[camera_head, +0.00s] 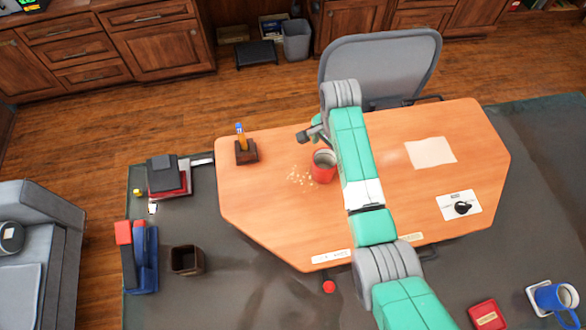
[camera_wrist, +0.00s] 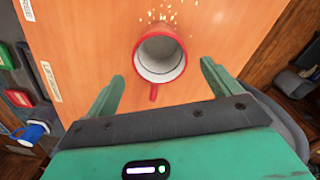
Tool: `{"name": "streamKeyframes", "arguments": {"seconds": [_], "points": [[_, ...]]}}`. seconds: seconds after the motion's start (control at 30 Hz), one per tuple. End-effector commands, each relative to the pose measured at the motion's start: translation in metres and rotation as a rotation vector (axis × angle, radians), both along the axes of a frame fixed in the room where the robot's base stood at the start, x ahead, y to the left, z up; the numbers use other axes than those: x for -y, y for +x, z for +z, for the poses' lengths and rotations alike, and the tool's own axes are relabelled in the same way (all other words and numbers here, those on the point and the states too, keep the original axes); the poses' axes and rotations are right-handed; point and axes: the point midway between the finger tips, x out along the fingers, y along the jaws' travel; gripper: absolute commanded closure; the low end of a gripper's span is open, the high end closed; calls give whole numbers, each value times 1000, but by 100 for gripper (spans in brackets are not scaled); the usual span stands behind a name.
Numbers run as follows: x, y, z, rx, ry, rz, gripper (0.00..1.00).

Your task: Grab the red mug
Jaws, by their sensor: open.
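The red mug (camera_head: 323,170) stands on the wooden desk (camera_head: 280,225), left of my arm in the head view. In the wrist view the mug (camera_wrist: 160,60) shows its red rim and pale, empty inside, with its handle (camera_wrist: 154,92) pointing toward my gripper. My gripper (camera_wrist: 161,80) is open and its two green fingers reach out on either side of the mug's near part. It holds nothing. I cannot tell how far the fingertips are above the desk. In the head view my arm hides most of the gripper (camera_head: 310,136).
Crumbs (camera_head: 300,177) lie beside the mug. A pen holder (camera_head: 246,150) stands at the desk's left. A paper sheet (camera_head: 431,152) and a white card with a black object (camera_head: 459,206) lie on the right. A grey chair (camera_head: 385,65) stands behind the desk. A blue mug (camera_head: 556,298) is at the lower right.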

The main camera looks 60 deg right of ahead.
Motion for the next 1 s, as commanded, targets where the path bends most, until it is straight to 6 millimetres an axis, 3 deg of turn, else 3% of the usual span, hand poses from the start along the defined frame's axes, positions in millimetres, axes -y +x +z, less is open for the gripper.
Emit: {"name": "streamKeyframes", "arguments": {"seconds": [0.33,0.6,0.87,1.0], "points": [[-1,2,-28,2,-3,5,11],[-1,4,-73,2,-3,6,11],[-2,4,-77,4,-4,7,11],[-2,4,-77,4,-4,7,34]]}}
